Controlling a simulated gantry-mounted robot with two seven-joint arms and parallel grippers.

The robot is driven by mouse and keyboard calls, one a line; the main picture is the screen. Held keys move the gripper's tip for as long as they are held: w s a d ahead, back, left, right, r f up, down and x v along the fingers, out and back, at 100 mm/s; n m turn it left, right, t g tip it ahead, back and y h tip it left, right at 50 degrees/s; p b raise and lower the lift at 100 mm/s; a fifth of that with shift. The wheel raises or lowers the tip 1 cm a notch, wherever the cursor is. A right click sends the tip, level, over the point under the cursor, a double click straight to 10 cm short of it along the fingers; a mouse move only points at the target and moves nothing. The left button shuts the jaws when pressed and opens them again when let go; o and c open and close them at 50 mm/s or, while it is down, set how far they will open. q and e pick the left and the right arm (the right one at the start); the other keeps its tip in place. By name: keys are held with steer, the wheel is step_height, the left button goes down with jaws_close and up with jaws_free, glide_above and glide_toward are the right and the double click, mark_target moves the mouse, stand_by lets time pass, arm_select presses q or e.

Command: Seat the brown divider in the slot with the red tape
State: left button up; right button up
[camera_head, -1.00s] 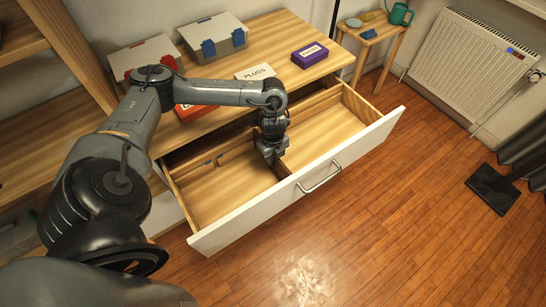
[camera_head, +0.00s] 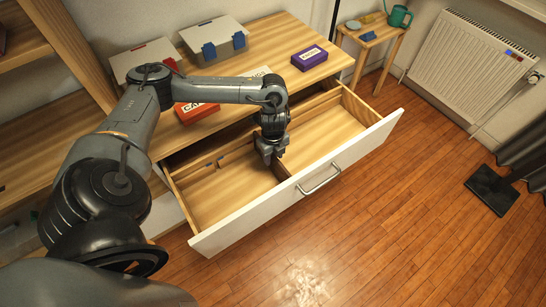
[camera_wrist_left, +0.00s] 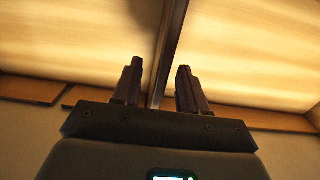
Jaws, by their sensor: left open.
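The brown divider (camera_head: 281,171) stands upright across the open drawer (camera_head: 236,237), between a left and a right compartment. Its front part shows near the front panel; its rear part is hidden by my left gripper (camera_head: 268,157). In the left wrist view the divider (camera_wrist_left: 171,45) runs as a dark strip between the fingers of my left gripper (camera_wrist_left: 158,75). These fingers are open, one on each side, with gaps to it. I cannot see red tape or whether the divider's ends sit fully in a slot. My right gripper is not in view.
Small bluish marks (camera_head: 220,160) show on the drawer's rear rail. On the dresser top stand two lidded cases (camera_head: 214,38), a red box (camera_head: 194,112) and a purple box (camera_head: 309,57). Both drawer compartments look empty. A side table (camera_head: 372,37) stands at the back right.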

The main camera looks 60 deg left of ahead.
arm_select(q)
step_height(320, 180, up, 8)
steer(key=p, duration=0.4)
steer(key=shift+w, duration=0.1)
steer(key=shift+r+p, duration=0.75)
steer(key=shift+r, duration=0.05)
